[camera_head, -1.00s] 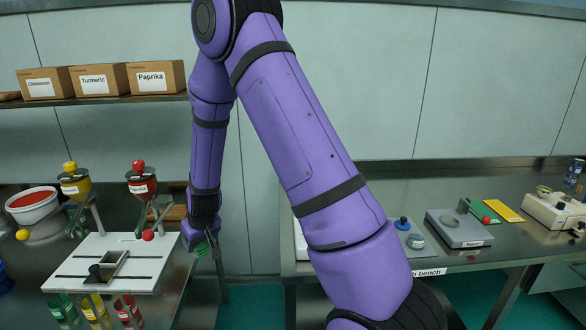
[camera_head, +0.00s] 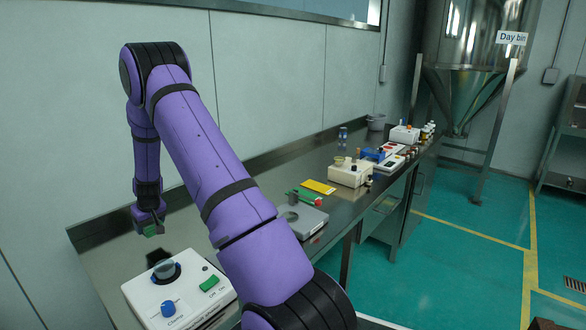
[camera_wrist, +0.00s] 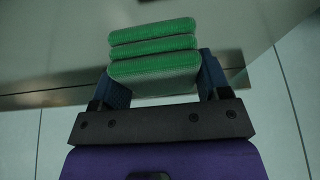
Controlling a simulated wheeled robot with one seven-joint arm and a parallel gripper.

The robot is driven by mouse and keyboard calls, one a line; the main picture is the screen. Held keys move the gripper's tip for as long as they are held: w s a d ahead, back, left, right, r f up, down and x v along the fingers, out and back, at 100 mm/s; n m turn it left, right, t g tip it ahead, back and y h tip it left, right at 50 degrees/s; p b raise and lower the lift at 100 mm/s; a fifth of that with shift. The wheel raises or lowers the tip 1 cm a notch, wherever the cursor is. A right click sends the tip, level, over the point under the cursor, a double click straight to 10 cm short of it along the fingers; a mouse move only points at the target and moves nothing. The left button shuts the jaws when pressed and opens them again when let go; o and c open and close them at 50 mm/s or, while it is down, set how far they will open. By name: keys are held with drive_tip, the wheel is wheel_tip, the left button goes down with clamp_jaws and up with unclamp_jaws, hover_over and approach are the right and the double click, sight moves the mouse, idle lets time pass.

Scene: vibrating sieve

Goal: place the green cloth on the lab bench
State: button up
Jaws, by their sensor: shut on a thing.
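The green cloth (camera_wrist: 155,50), folded in several layers, is held between the two fingers of my gripper (camera_wrist: 160,75) in the wrist view. In the head view the cloth (camera_head: 152,230) is a small green patch under my gripper (camera_head: 148,218). It hangs over the left end of the lab bench (camera_head: 107,262), and the gap to the bench top is hard to judge. In the wrist view the metal bench surface (camera_wrist: 60,50) lies behind the cloth.
A white device (camera_head: 145,292) with blue and green knobs stands on the bench just below my gripper. A grey scale-like device (camera_head: 300,217), a yellow card (camera_head: 318,187), a red-and-green item (camera_head: 305,197) and a cream device (camera_head: 350,172) stand farther right. Bare bench shows near the back edge.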

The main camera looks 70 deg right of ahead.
drive_tip(key=shift+m, duration=0.3)
drive_tip(key=d, duration=0.7)
drive_tip(key=shift+w+d+f, duration=0.1)
drive_tip(key=shift+w+f, duration=0.05)
drive_tip(key=shift+w, duration=0.15)
hover_over(124, 234)
drive_tip(key=s, duration=0.1)
drive_tip(key=shift+s+f, duration=0.2)
drive_tip(key=shift+f, duration=0.6)
drive_tip(key=shift+w, duration=0.1)
drive_tip(key=shift+f, duration=1.7)
drive_tip(key=shift+f, duration=0.15)
drive_tip(key=o, duration=0.9)
